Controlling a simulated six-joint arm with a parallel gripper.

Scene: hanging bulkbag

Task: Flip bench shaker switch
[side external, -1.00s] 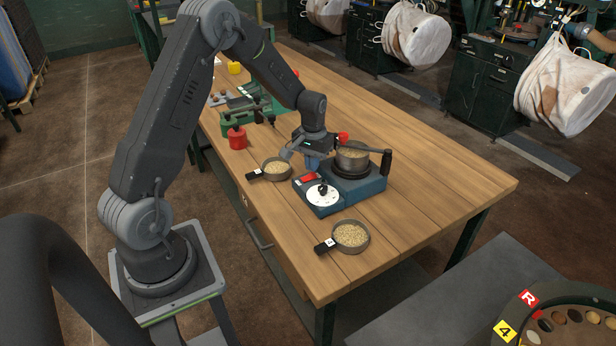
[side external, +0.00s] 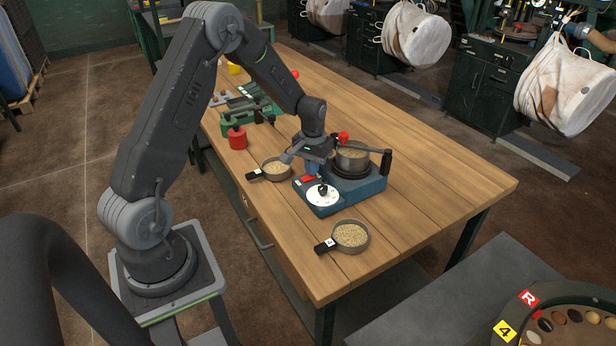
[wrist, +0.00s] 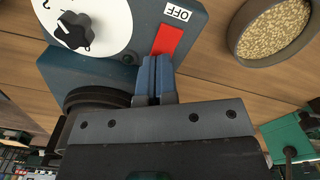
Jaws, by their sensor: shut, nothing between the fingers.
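Beside the dial is a red switch (side external: 309,179), which shows in the wrist view (wrist: 168,40) next to an "OFF" label (wrist: 178,13). My gripper (wrist: 158,62) is shut and empty. In the wrist view its blue fingertips are right at the near end of the red switch. I cannot tell whether they touch it. In the side view my wrist partly hides the shaker's back left.
A pan of grain (side external: 276,168) stands left of the shaker, and another (side external: 351,236) stands in front. A red weight (side external: 237,139) and green equipment (side external: 258,104) are farther back. The table's right side (side external: 450,175) is clear.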

